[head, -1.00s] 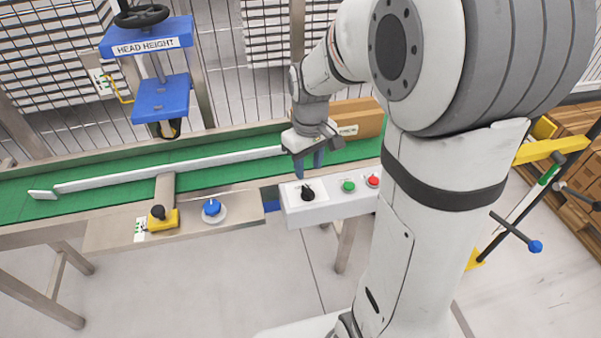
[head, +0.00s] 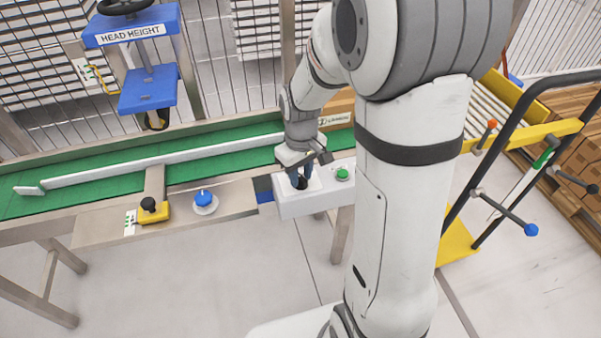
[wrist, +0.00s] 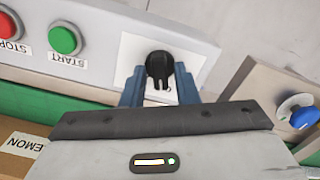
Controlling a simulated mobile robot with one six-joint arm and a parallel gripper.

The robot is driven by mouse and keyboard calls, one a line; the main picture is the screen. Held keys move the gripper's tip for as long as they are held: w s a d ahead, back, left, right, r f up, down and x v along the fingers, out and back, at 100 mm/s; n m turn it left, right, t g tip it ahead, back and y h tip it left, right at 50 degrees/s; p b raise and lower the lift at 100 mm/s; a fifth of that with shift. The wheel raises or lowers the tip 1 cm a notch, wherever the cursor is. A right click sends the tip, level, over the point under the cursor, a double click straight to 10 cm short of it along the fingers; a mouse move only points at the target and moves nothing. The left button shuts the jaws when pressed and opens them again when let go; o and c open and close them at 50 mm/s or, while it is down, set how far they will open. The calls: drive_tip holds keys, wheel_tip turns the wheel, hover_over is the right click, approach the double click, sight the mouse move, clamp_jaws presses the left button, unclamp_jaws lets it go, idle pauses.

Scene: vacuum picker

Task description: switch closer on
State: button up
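A white control box (head: 290,208) is fixed at the front edge of the conveyor. A black rotary switch (wrist: 159,66) on a white plate sits on it, with a green START button (wrist: 65,39) and a red STOP button (wrist: 10,24) beside it in the wrist view. My gripper (head: 301,178) is over the switch in the head view, fingers pointing down. In the wrist view the two blue fingers (wrist: 160,92) stand apart, one on each side of the black knob. I cannot tell whether they touch it.
A green conveyor (head: 100,180) with a white guide rail runs behind the box, carrying a cardboard box (head: 338,110). A blue knob (head: 203,198) and a yellow-based black knob (head: 150,208) sit to the left. A trolley with a black handle (head: 500,130) stands at the right.

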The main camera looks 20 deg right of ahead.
clamp_jaws()
drive_tip(key=shift+m, duration=0.3)
drive_tip(key=m+p, duration=0.1)
drive_tip(key=m, duration=0.2)
drive_tip(key=shift+r+m, duration=0.1)
drive_tip(key=shift+m, duration=0.2)
drive_tip(key=shift+m+p, duration=0.55)
drive_tip(key=shift+m, duration=1.85)
drive_tip(key=shift+o, duration=1.1)
unclamp_jaws()
